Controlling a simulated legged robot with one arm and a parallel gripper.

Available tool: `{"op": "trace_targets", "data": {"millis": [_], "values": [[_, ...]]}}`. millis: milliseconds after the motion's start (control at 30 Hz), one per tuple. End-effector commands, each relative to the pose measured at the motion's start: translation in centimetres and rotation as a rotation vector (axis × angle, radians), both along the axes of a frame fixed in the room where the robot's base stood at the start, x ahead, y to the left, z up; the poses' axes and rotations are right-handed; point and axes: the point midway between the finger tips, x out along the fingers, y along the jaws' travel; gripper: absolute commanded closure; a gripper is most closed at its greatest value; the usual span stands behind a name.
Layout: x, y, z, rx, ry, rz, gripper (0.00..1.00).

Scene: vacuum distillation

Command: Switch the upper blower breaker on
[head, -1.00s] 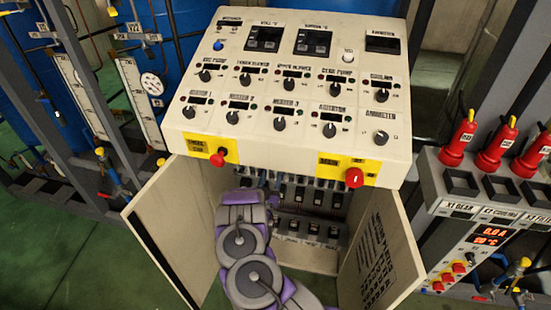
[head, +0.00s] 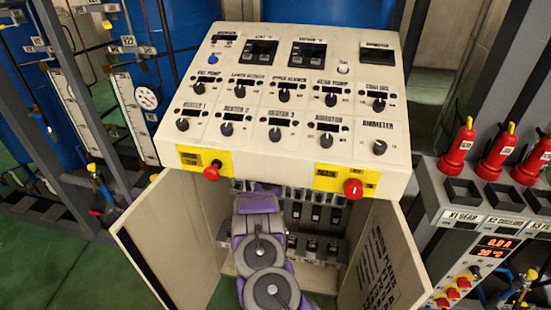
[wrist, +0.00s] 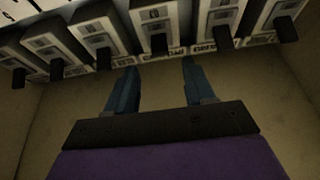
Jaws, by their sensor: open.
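In the wrist view my gripper (wrist: 158,66) is open and empty, its two blue fingers apart. A row of breakers (wrist: 153,17) runs along the top, each with a black lever. One black lever (wrist: 158,43) lies ahead of the gap between the fingertips, apparently apart from them. The labels are blurred, so I cannot tell which breaker is the upper blower one. In the head view my arm reaches into the open cabinet (head: 170,235) below the control panel (head: 285,108). The upper breaker row (head: 315,213) is partly behind the arm; my gripper is hidden there.
The left door (head: 160,245) and right door (head: 385,265) stand open on either side of my arm. A lower breaker row (head: 312,247) sits inside. A red knob (head: 353,188) and a red button (head: 212,171) stick out above the opening. A side console (head: 470,205) stands at the right.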

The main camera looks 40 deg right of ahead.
Motion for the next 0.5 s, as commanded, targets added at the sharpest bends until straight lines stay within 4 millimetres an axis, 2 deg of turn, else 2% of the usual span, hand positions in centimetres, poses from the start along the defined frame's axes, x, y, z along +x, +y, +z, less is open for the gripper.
{"op": "trace_targets", "data": {"millis": [200,500], "values": [[2.4,-2.9,1.5,-0.002,-0.002,-0.001,0.47],[3.8,-4.6,2.4,0.0,0.001,-0.001,0.47]]}}
